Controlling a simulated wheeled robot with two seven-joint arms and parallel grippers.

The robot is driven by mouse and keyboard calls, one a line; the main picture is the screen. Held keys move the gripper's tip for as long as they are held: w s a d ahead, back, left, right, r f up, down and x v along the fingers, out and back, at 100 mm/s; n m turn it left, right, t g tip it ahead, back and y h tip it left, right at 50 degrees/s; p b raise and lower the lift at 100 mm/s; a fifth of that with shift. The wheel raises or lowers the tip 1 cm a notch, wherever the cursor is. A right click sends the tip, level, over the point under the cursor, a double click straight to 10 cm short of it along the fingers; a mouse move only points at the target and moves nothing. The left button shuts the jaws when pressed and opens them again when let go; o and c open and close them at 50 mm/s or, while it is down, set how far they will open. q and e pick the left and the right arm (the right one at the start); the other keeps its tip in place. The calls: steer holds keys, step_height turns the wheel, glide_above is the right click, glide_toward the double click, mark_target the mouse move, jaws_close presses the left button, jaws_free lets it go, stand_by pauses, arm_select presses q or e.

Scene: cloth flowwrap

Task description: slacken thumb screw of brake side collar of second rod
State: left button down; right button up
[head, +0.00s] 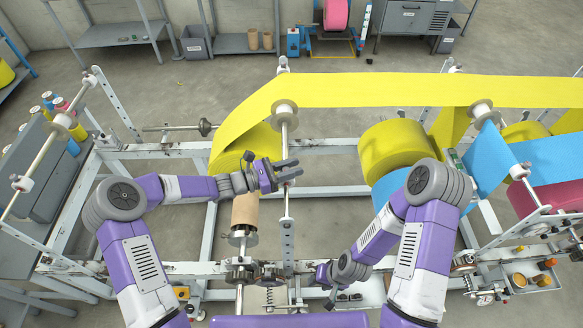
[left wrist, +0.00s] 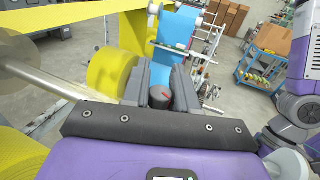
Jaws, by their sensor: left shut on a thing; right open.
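My left gripper (head: 297,169) is at the rod (head: 285,140) that crosses the frame near the middle of the head view. In the left wrist view its two grey fingers (left wrist: 160,84) are shut on a dark round knob (left wrist: 160,97) with a red mark, which looks like a thumb screw. The collar behind the knob is hidden by the fingers. My right gripper (head: 323,276) is open, low over the front rail, apart from the rod.
A yellow web (head: 400,90) runs across the back. A large yellow roll (head: 395,150) and a blue web (head: 490,155) stand right. A brown core (head: 245,209) sits on a shaft below my left gripper. White frame rails (head: 330,143) surround the area.

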arm_select(q)
steer(key=shift+w+r+n+t+y+b, duration=0.15)
steer(key=shift+n+t+y+b, duration=0.6)
steer(key=shift+n+t, duration=0.85)
steer(key=shift+n+t+y, duration=0.3)
steer(key=shift+t+y, duration=0.25)
steer(key=shift+t, duration=0.55)
steer(key=shift+w+a+n+t+y, duration=0.1)
steer(key=shift+w+n+t+y, duration=0.05)
steer(key=shift+n+t+y, duration=0.3)
steer(key=c, duration=1)
jaws_free()
steer(key=shift+a, duration=0.15)
